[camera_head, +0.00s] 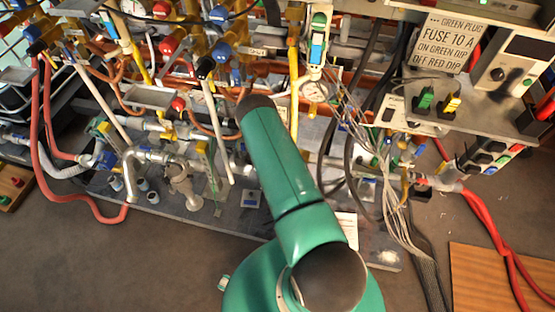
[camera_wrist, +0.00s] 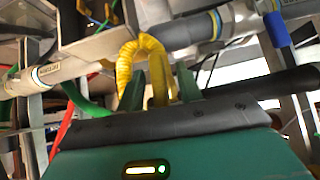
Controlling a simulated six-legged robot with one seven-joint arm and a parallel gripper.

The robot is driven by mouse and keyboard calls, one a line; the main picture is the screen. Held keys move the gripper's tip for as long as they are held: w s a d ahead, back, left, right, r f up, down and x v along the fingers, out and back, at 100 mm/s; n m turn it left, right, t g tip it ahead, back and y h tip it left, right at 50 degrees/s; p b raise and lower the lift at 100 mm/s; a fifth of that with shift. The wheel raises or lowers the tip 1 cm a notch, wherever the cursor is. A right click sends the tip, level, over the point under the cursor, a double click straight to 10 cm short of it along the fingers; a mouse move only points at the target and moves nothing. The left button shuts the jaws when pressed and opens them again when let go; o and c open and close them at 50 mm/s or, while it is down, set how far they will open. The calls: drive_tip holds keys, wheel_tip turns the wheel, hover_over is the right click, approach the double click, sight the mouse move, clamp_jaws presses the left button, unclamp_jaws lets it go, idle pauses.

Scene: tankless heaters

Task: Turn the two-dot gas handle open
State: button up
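In the wrist view my gripper (camera_wrist: 160,85) has its two green fingers spread apart. A ribbed yellow curved piece (camera_wrist: 142,48) arches over and between the fingers; I cannot tell whether they touch it. I cannot make out dots on any handle, so the two-dot gas handle is not identifiable. In the head view, small valves with yellow-green levers stand on the low pipes, one at the centre left (camera_head: 202,148) and one further left (camera_head: 103,127). My green arm reaches into the pipework there and hides my gripper.
Dense pipes, hoses and gauges (camera_head: 316,90) surround my arm. A grey pipe (camera_wrist: 185,30) crosses above the fingers in the wrist view, and a pale pipe (camera_wrist: 60,70) lies left. A fuse sign (camera_head: 450,43) stands upper right. Red hoses (camera_head: 490,235) lie right. The front floor is open.

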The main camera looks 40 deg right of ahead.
drive_tip(key=shift+s+a, duration=0.1)
drive_tip(key=v, duration=1.3)
drive_tip(key=shift+r, duration=0.25)
drive_tip(key=shift+s+a, duration=0.1)
drive_tip(key=shift+a, duration=0.05)
